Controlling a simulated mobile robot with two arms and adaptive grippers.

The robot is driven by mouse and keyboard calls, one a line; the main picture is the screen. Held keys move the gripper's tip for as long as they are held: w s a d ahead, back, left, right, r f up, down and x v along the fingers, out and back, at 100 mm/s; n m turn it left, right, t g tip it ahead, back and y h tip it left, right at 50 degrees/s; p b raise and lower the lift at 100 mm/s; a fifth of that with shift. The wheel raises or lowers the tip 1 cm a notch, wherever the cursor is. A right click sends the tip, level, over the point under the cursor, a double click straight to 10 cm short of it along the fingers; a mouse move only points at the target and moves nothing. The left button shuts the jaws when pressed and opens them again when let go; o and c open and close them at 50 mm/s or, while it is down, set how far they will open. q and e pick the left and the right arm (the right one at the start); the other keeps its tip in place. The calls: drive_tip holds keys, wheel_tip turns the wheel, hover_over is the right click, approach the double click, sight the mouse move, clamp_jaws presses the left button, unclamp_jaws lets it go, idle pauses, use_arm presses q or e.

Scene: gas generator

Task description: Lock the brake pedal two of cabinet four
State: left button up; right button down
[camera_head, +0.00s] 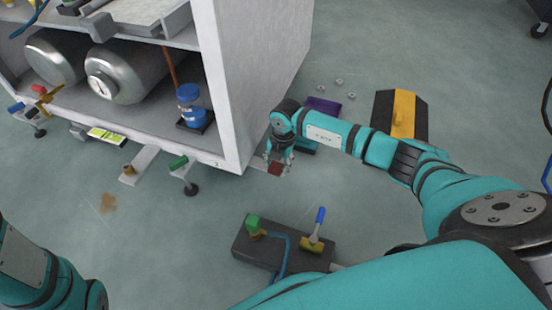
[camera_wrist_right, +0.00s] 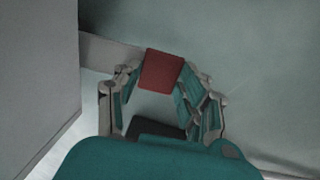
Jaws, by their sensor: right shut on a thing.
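The white cabinet (camera_head: 232,80) stands at the upper left. My right gripper (camera_head: 277,166) is low beside the cabinet's lower right corner, with its fingers closed around a red pedal (camera_head: 275,169). In the right wrist view, the red pedal (camera_wrist_right: 162,70) sits between the fingertips (camera_wrist_right: 160,82) at the end of a grey bar beside the cabinet wall. The fingers hide part of the pedal's edges. A green pedal (camera_head: 179,162) projects from the cabinet's front lower edge near a caster. My left arm shows at the lower left, but its gripper is outside the view.
A yellow-and-black ramp (camera_head: 403,115) and several small metal pieces lie behind my right arm. Metal cylinders (camera_head: 125,73) and a blue jar (camera_head: 191,105) are inside the cabinet.

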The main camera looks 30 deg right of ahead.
sight(278, 169)
drive_tip(key=shift+s+d+f+t+y+p, duration=0.1)
drive_tip(key=shift+s+f+t+y+p, duration=0.1)
drive_tip(key=shift+f+t+y+p, duration=0.55)
drive_tip(key=shift+w+f, duration=0.1)
drive_tip(key=shift+f, duration=0.4)
drive_tip(key=shift+w+f, duration=0.1)
drive_tip(key=shift+f, duration=0.55)
drive_tip(key=c, duration=0.7)
unclamp_jaws()
drive_tip(key=shift+c, duration=0.2)
